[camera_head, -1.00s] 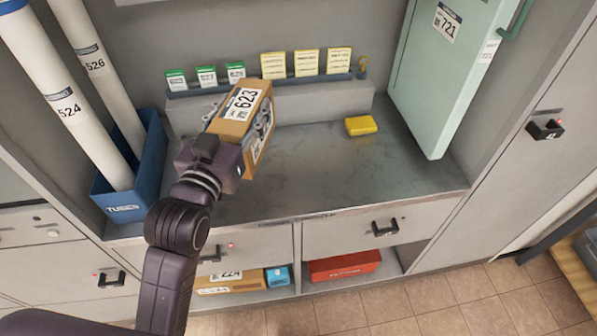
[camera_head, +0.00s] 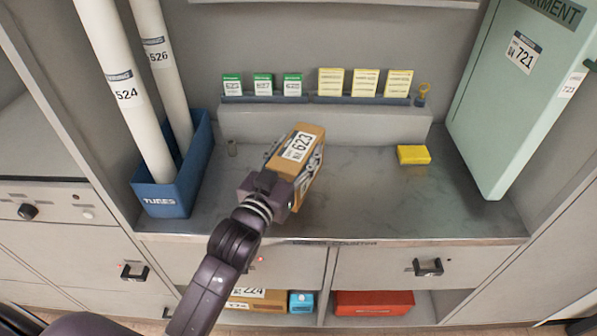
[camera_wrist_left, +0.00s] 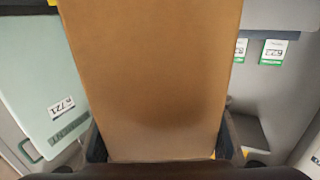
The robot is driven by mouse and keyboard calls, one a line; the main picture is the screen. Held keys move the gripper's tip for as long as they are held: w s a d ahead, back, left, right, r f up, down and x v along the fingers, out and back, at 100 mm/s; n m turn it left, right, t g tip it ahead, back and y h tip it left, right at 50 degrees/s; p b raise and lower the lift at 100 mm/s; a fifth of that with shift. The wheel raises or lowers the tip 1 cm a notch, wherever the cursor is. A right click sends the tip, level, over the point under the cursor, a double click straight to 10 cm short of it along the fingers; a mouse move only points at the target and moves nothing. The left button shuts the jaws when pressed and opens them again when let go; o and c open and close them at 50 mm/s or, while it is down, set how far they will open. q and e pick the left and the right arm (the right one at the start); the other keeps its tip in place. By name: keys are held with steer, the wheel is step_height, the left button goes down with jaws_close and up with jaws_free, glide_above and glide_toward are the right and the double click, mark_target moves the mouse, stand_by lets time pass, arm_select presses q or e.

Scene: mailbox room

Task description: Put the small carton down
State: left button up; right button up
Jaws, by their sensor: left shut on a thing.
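The small carton (camera_head: 301,148) is brown with a white label reading 623 on its upper face. My left gripper (camera_head: 285,175) is shut on it, with fingers along its sides. The carton is tilted over the grey counter (camera_head: 350,205); I cannot tell whether it touches the surface. In the left wrist view the carton's plain brown face (camera_wrist_left: 150,80) fills the middle and hides most of the counter. My right gripper is not in view.
A blue tubes bin (camera_head: 165,200) with two white tubes stands at left. A yellow box (camera_head: 413,155) lies right of the carton. A tall green case (camera_head: 515,90) stands at right. A raised ledge (camera_head: 370,125) with small cards runs behind. Counter around the carton is clear.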

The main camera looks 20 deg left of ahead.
arm_select(q)
steer(key=shift+f, duration=0.8)
step_height(320, 180, down, 4)
steer(key=shift+r, duration=0.25)
steer(key=shift+f+b, duration=0.3)
steer(key=shift+f, duration=0.05)
steer(key=shift+f, duration=0.1)
steer(key=o, duration=1.5)
steer(key=shift+f, duration=0.15)
